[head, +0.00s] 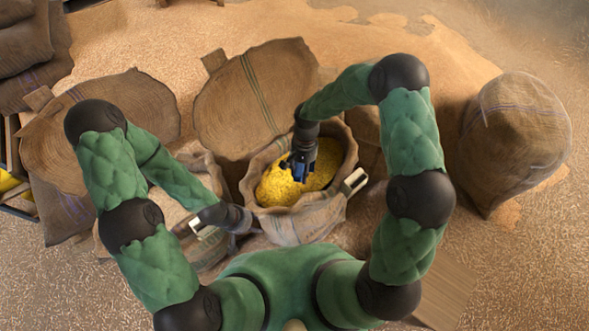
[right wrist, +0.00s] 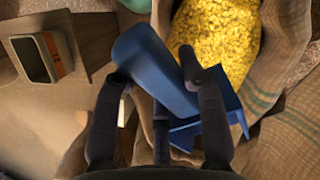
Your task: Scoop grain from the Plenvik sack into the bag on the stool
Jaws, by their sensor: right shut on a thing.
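An open burlap sack (head: 347,172) in the middle of the head view holds yellow grain (head: 272,187); no name is readable on it. My right gripper (head: 302,160) is over this grain, shut on a blue scoop (right wrist: 150,62). The scoop's bowl contents are not clear. The grain (right wrist: 218,40) also shows behind the scoop in the right wrist view. My left gripper (head: 226,216) is low beside the sack's front left; its fingers are too small and dark to read. I cannot make out the stool or its bag with certainty.
A full, closed-looking sack (head: 520,135) stands at the right. Loose grain (head: 400,60) covers the ground behind.

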